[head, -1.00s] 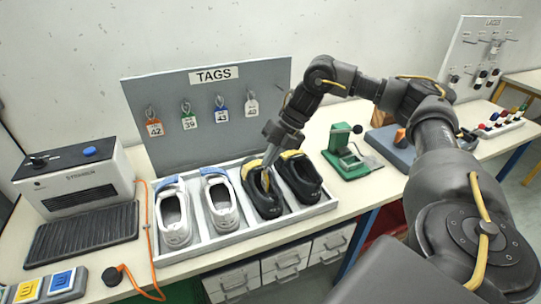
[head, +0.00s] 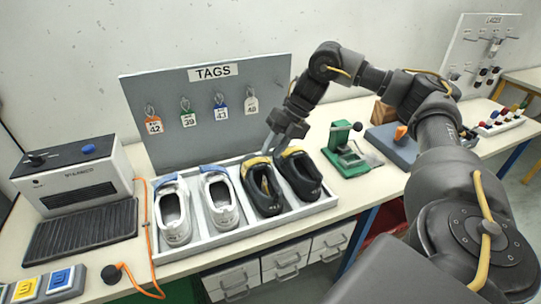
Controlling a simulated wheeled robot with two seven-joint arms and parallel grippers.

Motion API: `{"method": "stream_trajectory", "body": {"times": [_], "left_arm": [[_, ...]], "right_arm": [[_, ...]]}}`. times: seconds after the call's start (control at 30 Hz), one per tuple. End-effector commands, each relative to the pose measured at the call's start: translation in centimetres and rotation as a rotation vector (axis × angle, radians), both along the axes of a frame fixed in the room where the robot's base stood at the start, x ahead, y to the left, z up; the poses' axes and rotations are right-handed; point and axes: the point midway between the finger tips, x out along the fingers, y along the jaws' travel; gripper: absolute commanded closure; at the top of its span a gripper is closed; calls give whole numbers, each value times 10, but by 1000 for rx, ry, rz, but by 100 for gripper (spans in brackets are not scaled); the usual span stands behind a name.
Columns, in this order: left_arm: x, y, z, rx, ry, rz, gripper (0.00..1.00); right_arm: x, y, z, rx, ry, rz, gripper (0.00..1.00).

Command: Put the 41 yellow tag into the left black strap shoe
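The left black strap shoe (head: 262,190) stands in the tray, with a yellowish patch at its collar. A second black shoe (head: 301,178) stands just right of it. My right gripper (head: 275,149) is above the back of the black shoes, pointing down, clear of the left shoe's opening. Its two fingers look apart, and I see nothing between them. I cannot make out the yellow 41 tag; the inside of the left black shoe is dark. My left gripper is not in view.
The grey tray (head: 228,238) also holds two white shoes (head: 173,215). Behind it stands the TAGS board (head: 160,95) with orange, green, blue and white tags. A green device (head: 345,150) stands right of the tray, a grey machine (head: 75,178) left.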

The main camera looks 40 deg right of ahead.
Motion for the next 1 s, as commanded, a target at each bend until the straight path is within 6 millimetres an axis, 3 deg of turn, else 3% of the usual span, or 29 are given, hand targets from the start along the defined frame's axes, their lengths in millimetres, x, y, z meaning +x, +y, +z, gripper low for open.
{"method": "stream_trajectory", "body": {"times": [0.13, 0.2, 0.4, 1.0], "left_arm": [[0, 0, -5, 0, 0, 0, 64], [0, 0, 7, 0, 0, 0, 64], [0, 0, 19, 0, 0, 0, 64], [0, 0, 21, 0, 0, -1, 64]], "right_arm": [[-5, -16, 28, 2, -5, -3, 71], [-7, -23, 45, 0, -4, -3, 71], [-12, -36, 66, -1, -2, -2, 71], [-14, -40, 69, 0, 0, -1, 71]]}}
